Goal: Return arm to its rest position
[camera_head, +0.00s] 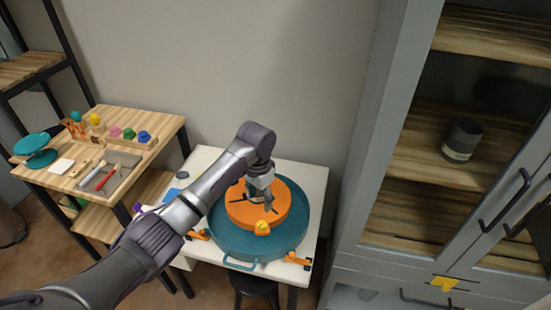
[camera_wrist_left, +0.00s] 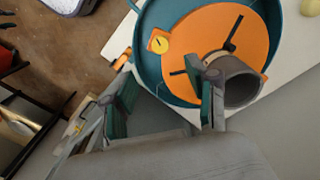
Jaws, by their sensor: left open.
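My left arm reaches in from the lower left of the head view. My left gripper (camera_head: 262,192) is over the orange disc (camera_head: 242,212) of the teal round wheel basin (camera_head: 285,242). In the left wrist view its two fingers are spread wide with nothing between them, and the left gripper (camera_wrist_left: 167,90) is open. A grey hollow cylinder (camera_wrist_left: 239,82) stands on the orange disc (camera_wrist_left: 205,35), just to the right of the right-hand finger; whether they touch I cannot tell. In the head view the gripper largely hides that spot. My right gripper is not in view.
The basin sits on a white table (camera_head: 313,180) with orange clamps. A wooden bench (camera_head: 165,122) with tools and coloured knobs stands left. A grey cabinet (camera_head: 385,125) at right holds a dark cup (camera_head: 462,140). A dark stool (camera_head: 255,285) is below the table front.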

